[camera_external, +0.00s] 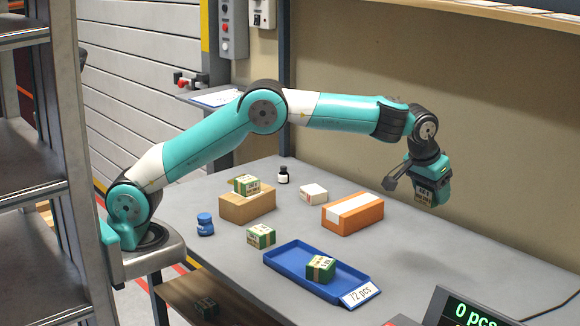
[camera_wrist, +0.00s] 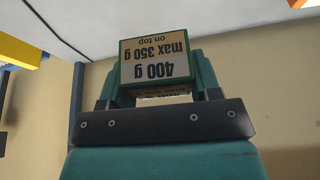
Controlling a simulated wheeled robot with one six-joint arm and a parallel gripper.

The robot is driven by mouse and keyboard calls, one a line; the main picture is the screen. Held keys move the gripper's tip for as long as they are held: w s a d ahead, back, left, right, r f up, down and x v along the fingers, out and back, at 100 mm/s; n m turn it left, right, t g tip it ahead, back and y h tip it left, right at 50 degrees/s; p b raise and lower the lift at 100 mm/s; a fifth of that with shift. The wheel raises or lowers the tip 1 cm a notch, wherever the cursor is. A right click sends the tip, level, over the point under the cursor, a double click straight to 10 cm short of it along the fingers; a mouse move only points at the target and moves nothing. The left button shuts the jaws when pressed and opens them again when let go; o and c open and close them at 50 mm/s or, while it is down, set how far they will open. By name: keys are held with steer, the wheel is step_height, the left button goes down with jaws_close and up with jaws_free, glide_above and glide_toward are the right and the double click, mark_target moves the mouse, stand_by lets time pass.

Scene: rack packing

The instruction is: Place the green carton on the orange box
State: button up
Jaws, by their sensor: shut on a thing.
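My gripper (camera_external: 436,175) is shut on a green carton (camera_external: 424,194) and holds it in the air above the right part of the table. In the wrist view the carton (camera_wrist: 155,62) sits between the two fingers; its label, upside down, reads 400 g, max 350 g on top. The orange box (camera_external: 352,216) lies on the table, left of and below my gripper, with a pale strip along its top. Nothing stands on it. Similar green cartons are on a brown box (camera_external: 247,207), on the table (camera_external: 261,236) and in the blue tray (camera_external: 320,268).
A white box (camera_external: 313,194), a dark bottle (camera_external: 284,175) and a blue jar (camera_external: 205,224) stand on the table. The blue tray (camera_external: 290,266) is at the front, with a 72 pcs label. A display (camera_external: 465,310) is at the front right. The table's right part is clear.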

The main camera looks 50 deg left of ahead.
steer(key=w+a+r+p, duration=0.1)
steer(key=w+a+r, duration=0.15)
steer(key=a, duration=0.35)
steer(key=w+a+r+p, duration=0.1)
steer(key=w+a, duration=0.2)
steer(key=a, duration=0.3)
step_height(320, 180, up, 3)
steer(key=n+p, duration=0.1)
steer(key=p, duration=0.1)
glide_above(357, 202)
steer(key=s, duration=0.1)
step_height(357, 202, down, 15)
steer(key=shift+s+r+p, duration=0.15)
steer(key=shift+r+p, duration=0.05)
steer(key=shift+p, duration=0.6)
steer(key=shift+f, duration=2.65)
steer(key=shift+f, duration=0.15)
steer(key=o, duration=1.2)
